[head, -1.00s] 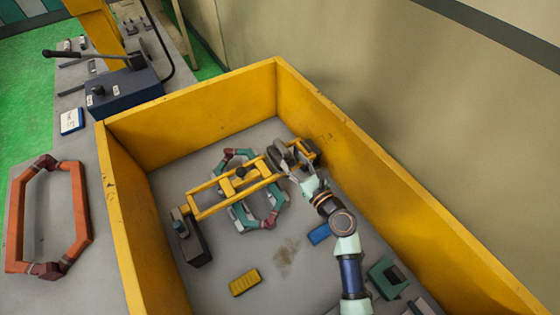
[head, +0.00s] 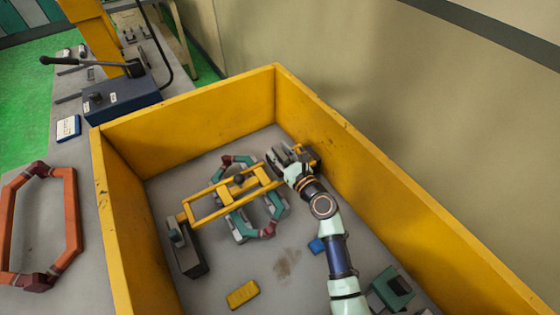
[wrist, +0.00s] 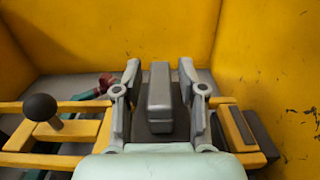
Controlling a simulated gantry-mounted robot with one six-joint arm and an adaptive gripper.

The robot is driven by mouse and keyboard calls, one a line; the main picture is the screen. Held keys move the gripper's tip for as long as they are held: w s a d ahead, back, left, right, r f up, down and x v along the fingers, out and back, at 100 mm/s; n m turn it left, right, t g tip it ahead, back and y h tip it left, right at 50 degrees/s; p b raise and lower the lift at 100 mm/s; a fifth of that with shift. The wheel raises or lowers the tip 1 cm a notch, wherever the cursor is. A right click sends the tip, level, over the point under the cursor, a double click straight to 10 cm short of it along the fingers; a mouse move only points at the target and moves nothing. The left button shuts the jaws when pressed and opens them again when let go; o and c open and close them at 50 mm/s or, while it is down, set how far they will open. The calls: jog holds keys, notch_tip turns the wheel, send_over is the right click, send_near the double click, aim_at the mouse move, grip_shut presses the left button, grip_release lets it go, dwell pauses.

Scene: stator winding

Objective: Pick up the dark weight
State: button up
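A dark grey weight with a raised grey grip block (wrist: 160,88) stands between my gripper's fingers in the wrist view. My gripper (wrist: 160,80) is open around the block, with a narrow gap showing on each side. In the head view my gripper (head: 280,157) is at the far right end of a yellow frame (head: 228,198) and hides most of this weight. A second dark block with a raised grip (head: 188,250) stands at the frame's left end, clear of my gripper.
A yellow-walled bin (head: 190,115) surrounds my gripper, its wall close on the right. A green and red ring (head: 240,222) lies under the frame.

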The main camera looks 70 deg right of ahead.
grip_shut()
